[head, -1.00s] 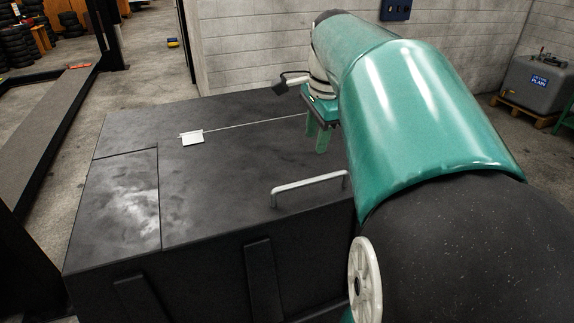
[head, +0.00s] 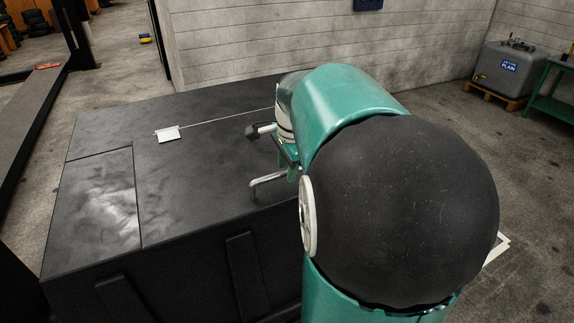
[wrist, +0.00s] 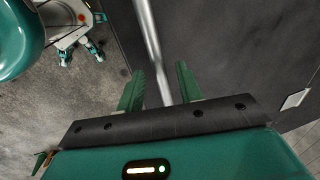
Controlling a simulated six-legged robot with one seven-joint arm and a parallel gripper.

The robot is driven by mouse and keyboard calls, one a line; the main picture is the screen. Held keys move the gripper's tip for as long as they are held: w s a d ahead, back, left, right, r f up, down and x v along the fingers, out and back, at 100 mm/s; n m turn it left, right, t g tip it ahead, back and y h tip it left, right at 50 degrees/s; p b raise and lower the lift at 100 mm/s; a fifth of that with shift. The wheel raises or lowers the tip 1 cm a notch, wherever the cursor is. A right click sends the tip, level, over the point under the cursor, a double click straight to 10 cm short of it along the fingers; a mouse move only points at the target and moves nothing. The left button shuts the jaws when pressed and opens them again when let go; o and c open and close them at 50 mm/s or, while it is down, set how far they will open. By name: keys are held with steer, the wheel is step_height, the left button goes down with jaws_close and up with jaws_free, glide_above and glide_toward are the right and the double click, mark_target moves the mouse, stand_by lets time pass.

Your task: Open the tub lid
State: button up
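The tub is a large black box; its lid (head: 205,160) lies flat and closed on top, with a white hinge (head: 168,134) near the back seam. A grey bar handle (head: 262,182) stands at the lid's front edge, its right part hidden behind my arm. In the wrist view the handle (wrist: 150,45) runs down between the two green fingers of my gripper (wrist: 158,88). The fingers are spread apart, one on each side of the bar, with gaps showing. In the head view my arm covers most of the gripper.
A fixed panel (head: 98,200) lies left of the lid. A block wall (head: 330,45) stands behind the tub. A grey tank (head: 512,72) on a pallet and a green bench (head: 552,98) stand at the far right. Open floor (head: 440,110) lies right of the tub.

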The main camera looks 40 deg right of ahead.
steer(key=shift+c, duration=0.3)
jaws_close()
